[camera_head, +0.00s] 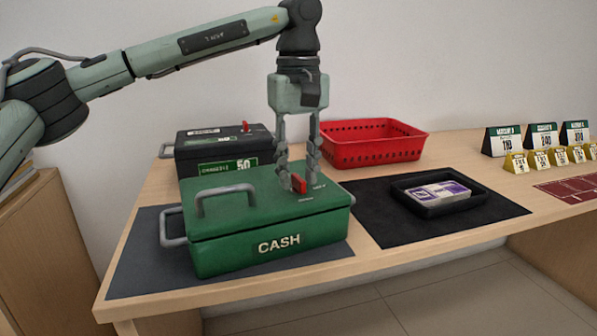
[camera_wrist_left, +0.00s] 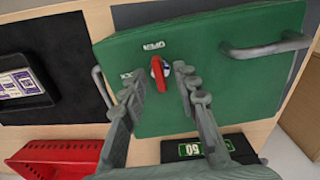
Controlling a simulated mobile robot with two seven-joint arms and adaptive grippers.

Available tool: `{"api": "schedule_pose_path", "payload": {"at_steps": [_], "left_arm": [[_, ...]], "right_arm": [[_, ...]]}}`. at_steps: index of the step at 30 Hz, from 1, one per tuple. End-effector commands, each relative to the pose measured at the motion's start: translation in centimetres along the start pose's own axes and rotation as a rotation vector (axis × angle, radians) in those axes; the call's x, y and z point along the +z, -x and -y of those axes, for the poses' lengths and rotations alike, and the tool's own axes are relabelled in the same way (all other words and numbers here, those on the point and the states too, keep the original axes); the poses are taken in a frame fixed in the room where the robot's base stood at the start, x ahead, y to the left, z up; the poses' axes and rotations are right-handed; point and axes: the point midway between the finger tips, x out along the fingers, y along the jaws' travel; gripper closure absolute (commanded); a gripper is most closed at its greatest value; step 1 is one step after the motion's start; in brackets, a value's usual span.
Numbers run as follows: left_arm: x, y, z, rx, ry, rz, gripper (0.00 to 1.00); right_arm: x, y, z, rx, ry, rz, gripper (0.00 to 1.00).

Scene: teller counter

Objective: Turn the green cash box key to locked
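The green cash box (camera_head: 270,224) sits closed on a dark mat near the counter's front left, with "CASH" on its front. Its red key (camera_head: 299,184) stands on the lid's right part. In the left wrist view the red key (camera_wrist_left: 158,73) points toward the "OPEN" label. My left gripper (camera_head: 298,184) points down over the lid at the key. Its fingers are apart, and in the wrist view the gripper (camera_wrist_left: 160,82) has a finger on either side of the key, with a gap visible. Contact with the key cannot be told. My right gripper is not in view.
A dark box (camera_head: 215,145) with a red key stands behind the cash box. A red basket (camera_head: 371,143) is at the back. A black tray (camera_head: 408,203) with banknotes lies on a black mat to the right. Number signs (camera_head: 540,138) stand at far right.

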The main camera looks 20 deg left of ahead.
Motion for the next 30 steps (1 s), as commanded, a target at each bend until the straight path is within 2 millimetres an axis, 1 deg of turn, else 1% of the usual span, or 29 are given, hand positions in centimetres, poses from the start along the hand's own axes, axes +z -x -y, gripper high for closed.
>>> {"api": "schedule_pose_path", "payload": {"at_steps": [3,8,9,16,26,30], "left_arm": [[0.01,-0.33,-0.02,0.001,0.0,0.0,0.7],[0.01,-0.33,-0.03,0.001,0.0,0.0,0.7],[0.01,-0.33,-0.03,0.001,0.0,0.0,0.71],[0.02,-0.32,-0.02,0.001,0.0,0.0,1.0],[0.03,-0.29,-0.02,0.001,0.006,0.001,1.0],[0.05,-0.28,-0.02,0.0,0.038,0.002,1.0]], "right_arm": [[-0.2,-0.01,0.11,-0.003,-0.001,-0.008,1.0],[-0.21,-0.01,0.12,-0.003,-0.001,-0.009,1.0],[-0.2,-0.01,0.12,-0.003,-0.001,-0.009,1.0],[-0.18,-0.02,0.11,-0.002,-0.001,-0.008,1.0],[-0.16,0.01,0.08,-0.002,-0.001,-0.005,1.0],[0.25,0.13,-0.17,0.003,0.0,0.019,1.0]]}}
